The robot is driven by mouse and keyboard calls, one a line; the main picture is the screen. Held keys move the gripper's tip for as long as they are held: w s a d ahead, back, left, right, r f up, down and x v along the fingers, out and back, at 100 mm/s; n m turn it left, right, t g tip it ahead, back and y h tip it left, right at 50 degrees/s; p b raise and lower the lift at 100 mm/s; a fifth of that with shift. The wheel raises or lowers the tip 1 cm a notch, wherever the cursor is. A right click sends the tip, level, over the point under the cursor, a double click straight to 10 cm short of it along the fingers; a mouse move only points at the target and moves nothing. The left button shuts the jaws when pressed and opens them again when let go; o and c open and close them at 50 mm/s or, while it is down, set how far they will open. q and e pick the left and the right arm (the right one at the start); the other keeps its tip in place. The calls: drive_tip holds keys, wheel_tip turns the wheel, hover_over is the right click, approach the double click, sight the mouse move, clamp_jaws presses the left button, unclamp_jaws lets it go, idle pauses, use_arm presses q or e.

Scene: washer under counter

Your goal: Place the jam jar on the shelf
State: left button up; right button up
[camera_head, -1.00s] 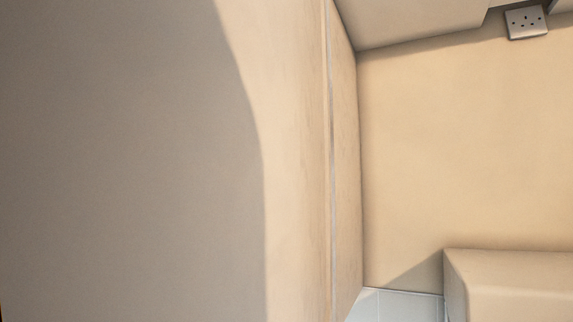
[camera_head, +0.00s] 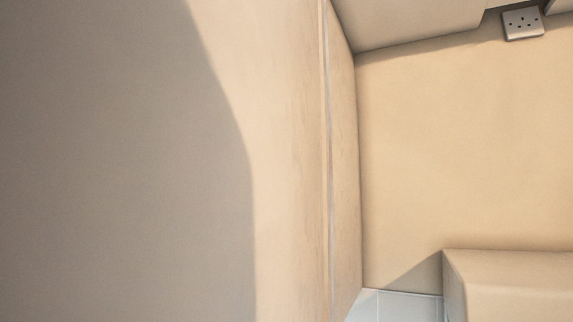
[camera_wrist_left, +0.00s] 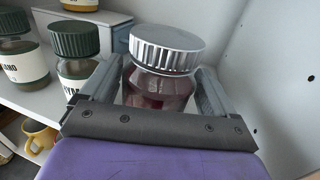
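The jam jar (camera_wrist_left: 160,85), a glass jar with dark red content and a ribbed silver lid, is upright between the fingers of my left gripper (camera_wrist_left: 162,92) in the left wrist view. The fingers sit close against both sides of it. The jar's base is hidden behind the gripper body. A white shelf (camera_wrist_left: 45,104) shows at the left of the jar. I cannot tell whether the jar touches a shelf. No gripper and no jar show in the head view.
Green-lidded jars (camera_wrist_left: 75,55) stand on the shelf left of the jam jar. A grey box (camera_wrist_left: 120,35) is behind. A yellow mug (camera_wrist_left: 38,137) is lower left. A white side panel (camera_wrist_left: 275,80) is at right. The head view shows a beige wall (camera_head: 460,150) and a socket (camera_head: 523,22).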

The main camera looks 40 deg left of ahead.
use_arm(q)
drive_tip(key=shift+a, duration=0.1)
drive_tip(key=shift+r+p, duration=0.5)
drive_tip(key=s+d+b, duration=0.1)
drive_tip(key=s+d+f+b, duration=0.1)
drive_tip(key=s+b, duration=0.1)
drive_tip(key=shift+s+f, duration=0.1)
drive_tip(key=shift+s, duration=0.05)
drive_tip(key=b+v, duration=0.4)
drive_tip(key=v, duration=0.4)
drive_tip(key=shift+r, duration=0.25)
